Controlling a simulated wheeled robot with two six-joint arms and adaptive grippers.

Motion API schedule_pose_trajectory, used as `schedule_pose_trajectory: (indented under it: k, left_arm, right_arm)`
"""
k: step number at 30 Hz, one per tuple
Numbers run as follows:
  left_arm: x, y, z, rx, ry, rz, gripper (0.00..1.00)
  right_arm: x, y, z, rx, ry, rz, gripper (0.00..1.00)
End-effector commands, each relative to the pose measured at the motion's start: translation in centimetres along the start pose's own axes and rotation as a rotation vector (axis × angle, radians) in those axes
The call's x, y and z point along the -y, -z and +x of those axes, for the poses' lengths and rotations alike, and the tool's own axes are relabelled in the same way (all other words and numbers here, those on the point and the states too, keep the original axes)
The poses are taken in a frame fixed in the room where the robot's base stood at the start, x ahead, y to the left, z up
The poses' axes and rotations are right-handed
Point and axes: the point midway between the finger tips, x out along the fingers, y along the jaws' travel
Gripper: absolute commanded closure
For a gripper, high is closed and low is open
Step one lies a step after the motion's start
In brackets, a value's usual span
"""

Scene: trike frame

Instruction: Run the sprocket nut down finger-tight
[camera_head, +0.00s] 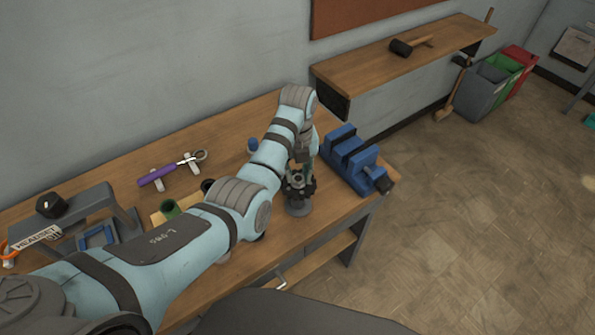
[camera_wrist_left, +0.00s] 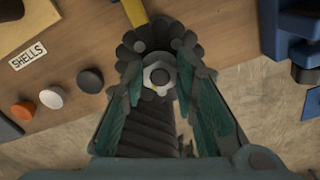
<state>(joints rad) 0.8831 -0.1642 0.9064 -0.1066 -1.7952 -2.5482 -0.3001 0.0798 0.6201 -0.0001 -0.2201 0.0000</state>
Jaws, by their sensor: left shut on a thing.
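The dark sprocket (camera_head: 298,188) sits on a round grey stand near the front edge of the workbench. In the left wrist view its rounded teeth (camera_wrist_left: 150,38) show around a light metal hex nut (camera_wrist_left: 160,77) with a dark centre. My left gripper (camera_head: 302,168) points down over the sprocket. In the wrist view its green-padded fingers (camera_wrist_left: 160,82) are on both sides of the nut, shut on it. The thread below the nut is hidden. My right gripper is in neither view.
A blue vise (camera_head: 350,158) stands close to the right of the sprocket. A purple-handled wrench (camera_head: 170,170) lies on holders at the back left. Black, white and orange round pieces (camera_wrist_left: 52,96) lie near a SHELLS label (camera_wrist_left: 28,55). A wall shelf (camera_head: 400,55) holds a mallet.

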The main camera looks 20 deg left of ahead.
Motion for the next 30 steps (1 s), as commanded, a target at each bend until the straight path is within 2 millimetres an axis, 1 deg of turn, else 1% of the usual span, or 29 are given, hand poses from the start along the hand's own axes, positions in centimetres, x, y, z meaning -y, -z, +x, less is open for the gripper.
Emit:
schedule_pose_trajectory:
  k: [1,9,24,25,28,29,30]
  left_arm:
    - [0.13,-0.28,-0.35,0.010,0.005,0.024,1.00]
    - [0.17,-0.27,-0.33,0.010,0.004,0.122,1.00]
    - [0.17,-0.25,-0.31,0.009,0.004,0.144,1.00]
    - [0.17,-0.25,-0.31,0.009,0.004,0.144,0.72]
    - [0.15,-0.20,-0.25,0.007,0.003,0.144,0.56]
    - [0.14,-0.18,-0.22,0.007,0.003,0.144,0.53]
    - [0.13,-0.15,-0.19,0.006,0.002,0.144,0.53]
  right_arm:
    - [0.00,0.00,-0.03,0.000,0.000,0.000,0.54]
    - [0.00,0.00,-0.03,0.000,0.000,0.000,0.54]
    - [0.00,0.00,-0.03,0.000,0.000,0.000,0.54]
    - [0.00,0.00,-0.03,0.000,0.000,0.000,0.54]
    - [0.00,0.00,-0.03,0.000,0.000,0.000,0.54]
    - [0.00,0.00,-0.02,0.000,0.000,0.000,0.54]
    - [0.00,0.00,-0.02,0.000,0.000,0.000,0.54]
